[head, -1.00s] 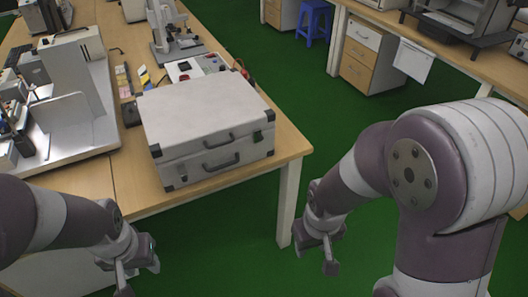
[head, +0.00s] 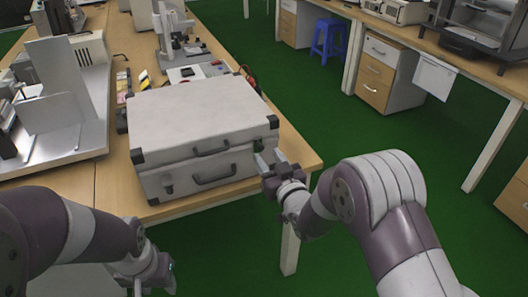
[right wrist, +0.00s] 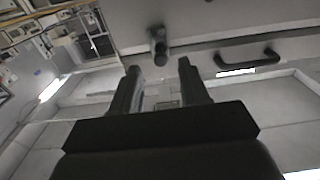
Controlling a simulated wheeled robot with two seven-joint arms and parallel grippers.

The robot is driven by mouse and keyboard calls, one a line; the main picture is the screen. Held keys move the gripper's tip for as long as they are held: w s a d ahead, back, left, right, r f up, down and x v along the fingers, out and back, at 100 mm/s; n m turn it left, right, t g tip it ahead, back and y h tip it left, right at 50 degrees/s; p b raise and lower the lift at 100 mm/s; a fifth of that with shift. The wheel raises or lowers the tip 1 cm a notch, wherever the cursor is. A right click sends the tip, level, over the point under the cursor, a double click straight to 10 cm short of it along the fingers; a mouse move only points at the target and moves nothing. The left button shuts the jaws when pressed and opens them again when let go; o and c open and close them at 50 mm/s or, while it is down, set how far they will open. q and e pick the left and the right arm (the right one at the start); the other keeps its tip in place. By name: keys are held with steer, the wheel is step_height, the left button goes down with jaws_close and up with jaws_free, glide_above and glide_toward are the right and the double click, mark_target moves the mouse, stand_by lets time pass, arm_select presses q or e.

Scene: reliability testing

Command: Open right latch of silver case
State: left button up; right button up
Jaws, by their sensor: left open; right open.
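The silver case (head: 195,115) lies shut on the table's near right corner, with dark corner caps and two dark handles (head: 214,178) on its front. A dark latch (head: 168,184) shows near the front's left end. My right gripper (head: 269,158) is at the front's right end, open, and covers the right latch there. In the right wrist view a dark latch (right wrist: 158,46) stands just beyond and between the open fingertips (right wrist: 158,68), with a handle (right wrist: 248,61) to the right. I see no clear contact. My left gripper (head: 148,284) is open, low at the bottom edge, away from the case.
The wooden table (head: 300,158) ends just right of the case. A grey metal device (head: 70,110) stands left of it, and a microscope (head: 175,40) and small items lie behind. Green floor (head: 330,120) is open on the right.

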mark_target(262, 149)
steer(key=shift+x, duration=1.95)
jaws_close()
steer(key=f+t+b, duration=0.1)
steer(key=t+b, duration=0.1)
steer(key=b, duration=0.5)
steer(key=f+t+y+b, duration=0.1)
steer(key=t+b, duration=0.1)
steer(key=b, duration=0.5)
steer(key=s+f+t+y+b, duration=0.1)
steer(key=t+b, duration=0.1)
steer(key=b, duration=0.5)
steer(key=shift+d+t, duration=0.15)
steer(key=shift+t, duration=0.15)
jaws_free()
